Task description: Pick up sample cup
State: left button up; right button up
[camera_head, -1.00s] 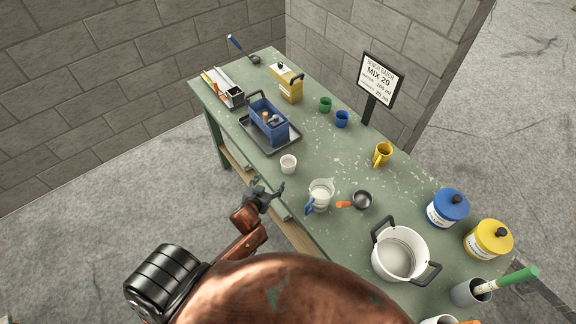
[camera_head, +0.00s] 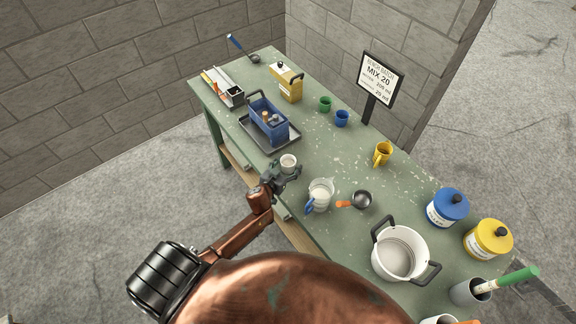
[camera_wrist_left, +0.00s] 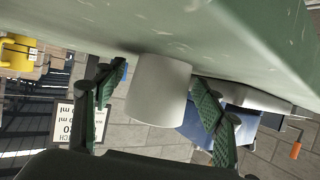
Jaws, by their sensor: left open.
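The sample cup is most likely the small white cup (camera_head: 288,161), standing upright on the green bench near its front edge. My left gripper (camera_head: 283,171) is at the cup, with its fingers open around it. In the left wrist view the white cup (camera_wrist_left: 159,90) stands between the two green fingers of the left gripper (camera_wrist_left: 155,108). A small gap shows on the left side; on the right the finger is very close, and I cannot tell whether it touches. My right gripper is not in view.
A blue caddy (camera_head: 268,121) on a dark tray stands beyond the cup. A clear measuring jug (camera_head: 321,192) and a small pan (camera_head: 362,200) are to the right. A white pot (camera_head: 400,252) is nearer. The green bench (camera_head: 335,160) is clear toward the middle.

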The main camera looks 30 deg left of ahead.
pick_arm(q)
jog(key=shift+c, duration=0.2)
jog(key=c, duration=1.3)
jog(key=shift+w+r, duration=0.1)
jog(key=shift+r, duration=0.05)
